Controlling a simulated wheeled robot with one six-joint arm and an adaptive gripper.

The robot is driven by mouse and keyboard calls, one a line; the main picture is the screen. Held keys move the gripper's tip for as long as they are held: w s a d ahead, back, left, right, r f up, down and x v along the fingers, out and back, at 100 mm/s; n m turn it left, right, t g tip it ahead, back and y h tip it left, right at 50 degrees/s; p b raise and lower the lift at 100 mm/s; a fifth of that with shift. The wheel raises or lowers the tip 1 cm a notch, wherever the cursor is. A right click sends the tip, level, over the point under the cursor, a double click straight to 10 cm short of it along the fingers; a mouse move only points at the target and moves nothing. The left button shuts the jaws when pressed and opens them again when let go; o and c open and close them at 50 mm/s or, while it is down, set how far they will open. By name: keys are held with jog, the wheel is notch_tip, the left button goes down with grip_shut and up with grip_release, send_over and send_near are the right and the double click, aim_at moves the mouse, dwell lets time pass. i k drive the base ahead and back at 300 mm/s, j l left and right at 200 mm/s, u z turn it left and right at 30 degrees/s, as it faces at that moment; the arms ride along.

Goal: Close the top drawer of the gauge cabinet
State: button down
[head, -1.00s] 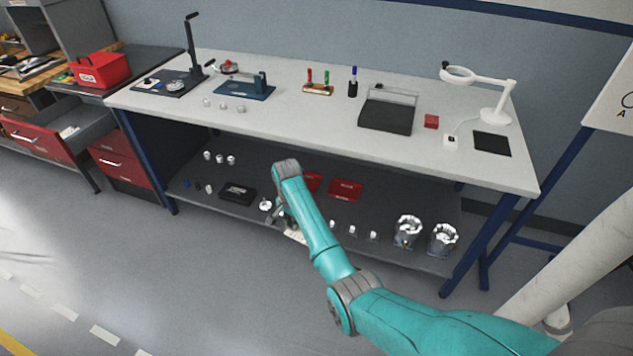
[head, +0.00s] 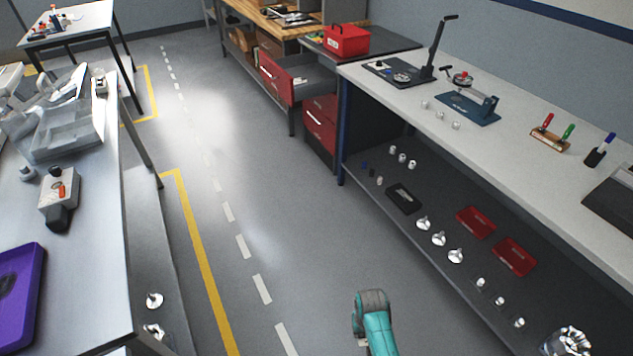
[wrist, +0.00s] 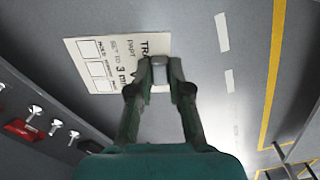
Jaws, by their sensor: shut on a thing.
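The gauge cabinet (head: 321,123) is dark with red drawer fronts and stands past the far end of the right-hand bench in the head view. Its top drawer (head: 276,77) is pulled out toward the aisle, with its grey inside showing. The lower drawer front looks flush. In the wrist view my gripper (wrist: 160,62) is shut on a white printed card (wrist: 98,62), which it holds by one edge above the floor. The card reads partly "PART" and "SET TO 3 mm". My gripper is far from the drawer. In the head view the fingers are out of sight.
A red box (head: 347,40) stands on the cabinet's top. The long bench (head: 470,130) with a loaded lower shelf runs along the right. Another table (head: 100,220) stands at the left, holding a purple tray (head: 18,290). The floor aisle (head: 255,190) between them is clear.

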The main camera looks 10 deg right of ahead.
aim_at(322, 76)
jog(key=i+j+u, duration=0.1)
jog(key=i+u, duration=0.2)
jog(key=i, duration=1.15)
